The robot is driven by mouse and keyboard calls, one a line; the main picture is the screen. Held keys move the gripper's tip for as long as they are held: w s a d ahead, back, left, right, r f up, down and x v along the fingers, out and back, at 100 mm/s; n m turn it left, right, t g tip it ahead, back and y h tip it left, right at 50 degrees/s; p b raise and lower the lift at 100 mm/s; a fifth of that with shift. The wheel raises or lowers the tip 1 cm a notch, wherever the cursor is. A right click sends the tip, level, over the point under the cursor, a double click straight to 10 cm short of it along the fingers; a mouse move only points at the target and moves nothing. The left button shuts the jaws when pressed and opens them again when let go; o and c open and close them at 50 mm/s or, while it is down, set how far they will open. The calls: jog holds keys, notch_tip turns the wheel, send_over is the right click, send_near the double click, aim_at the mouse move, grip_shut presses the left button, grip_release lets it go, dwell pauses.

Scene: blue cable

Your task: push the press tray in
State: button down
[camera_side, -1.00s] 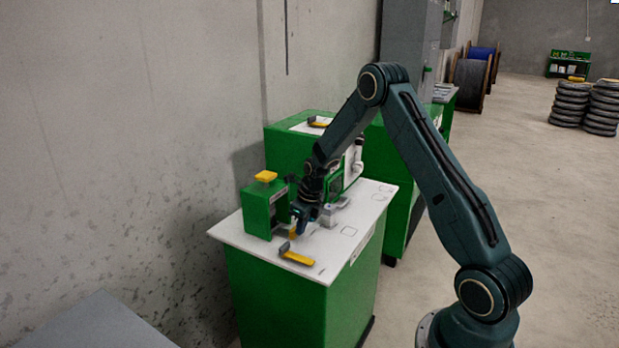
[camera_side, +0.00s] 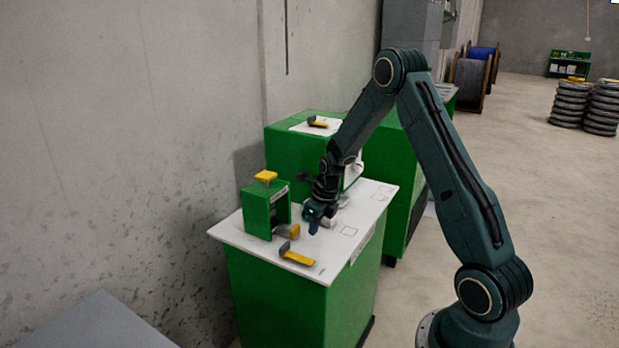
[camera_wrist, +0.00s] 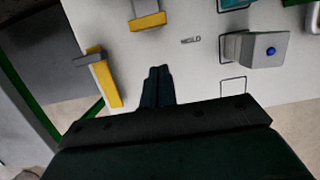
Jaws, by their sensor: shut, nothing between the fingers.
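The press (camera_side: 262,210) is a green box with a yellow knob on top, standing at the left of the white tabletop. Its grey tray with a yellow front (camera_side: 293,231) sticks out of the opening on the right side. In the wrist view the tray's yellow front (camera_wrist: 148,21) shows at the top, left of centre. My gripper (camera_side: 314,228) is shut and empty, pointing down close to the tabletop. It is to the right of the tray, with a gap between them. In the wrist view the closed fingertips (camera_wrist: 158,71) lie below the tray, over bare white surface.
A grey and yellow handled piece (camera_side: 298,256) lies near the front table edge. A grey block with a blue dot (camera_wrist: 262,49) stands to the right of my fingers in the wrist view. A larger green cabinet (camera_side: 290,147) stands behind. White surface between tray and block is free.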

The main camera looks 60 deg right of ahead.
jog(key=v, duration=0.8)
jog(key=shift+r, duration=0.2)
jog(key=shift+s, duration=0.15)
jog(key=s+a+r+n+t, duration=0.1)
jog(key=s+a+r+n, duration=0.3)
jog(key=a+r+n, duration=0.4)
jog(key=s+a+r+n, duration=0.4)
jog(key=a+r+n, duration=0.25)
jog(key=n, duration=0.35)
jog(key=s+a+r+n+t, duration=0.1)
jog(key=s+a+n, duration=0.3)
jog(key=s+n, duration=0.3)
jog(key=s+a+r+n, duration=0.2)
jog(key=s+a+n, duration=0.1)
jog(key=s+n, duration=0.5)
jog(key=shift+a+n+t, duration=0.35)
jog(key=shift+n+t, duration=0.05)
jog(key=shift+n, duration=1.1)
jog(key=shift+w, duration=0.2)
